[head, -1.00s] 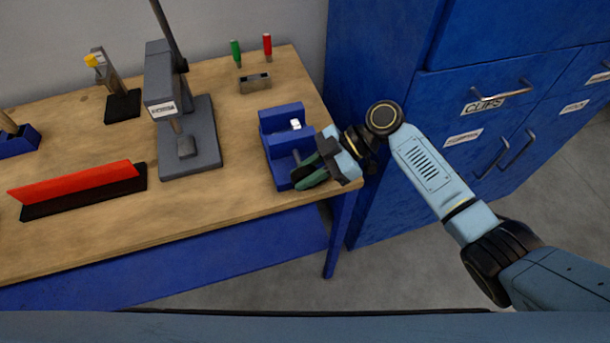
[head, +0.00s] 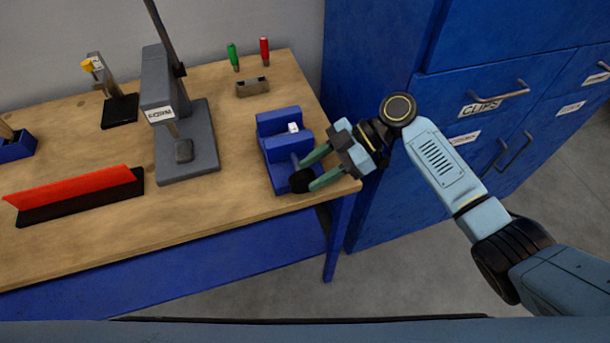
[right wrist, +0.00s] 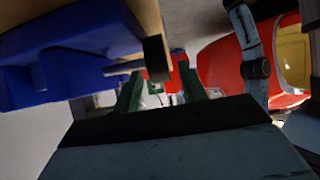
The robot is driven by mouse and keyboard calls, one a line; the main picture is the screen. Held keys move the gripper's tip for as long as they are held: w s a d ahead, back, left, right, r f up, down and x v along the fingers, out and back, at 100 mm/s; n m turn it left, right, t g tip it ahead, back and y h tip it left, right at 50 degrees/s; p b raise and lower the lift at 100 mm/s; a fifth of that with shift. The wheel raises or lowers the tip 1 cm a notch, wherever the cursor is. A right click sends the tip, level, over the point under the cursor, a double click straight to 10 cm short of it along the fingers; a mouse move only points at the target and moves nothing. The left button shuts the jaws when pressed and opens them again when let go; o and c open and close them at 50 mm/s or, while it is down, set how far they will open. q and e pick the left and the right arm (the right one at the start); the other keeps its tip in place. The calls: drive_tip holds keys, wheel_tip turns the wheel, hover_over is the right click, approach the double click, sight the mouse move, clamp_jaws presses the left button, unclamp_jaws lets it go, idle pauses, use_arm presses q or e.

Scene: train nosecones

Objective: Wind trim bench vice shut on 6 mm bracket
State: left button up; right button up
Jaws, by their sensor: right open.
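The blue bench vice (head: 283,148) stands at the right front corner of the bench. A small white piece (head: 293,127), likely the bracket, shows at its jaws; whether they touch it I cannot tell. The vice's black knob (head: 300,181) faces the front. Contact is unclear. My left gripper is not in view.
A grey press (head: 190,140) stands left of the vice. Blue cabinets (head: 470,110) close off the right. A red strip on a black base (head: 80,195) lies at left.

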drive_tip(key=b+v, duration=0.1)
drive_tip(key=v, duration=0.9)
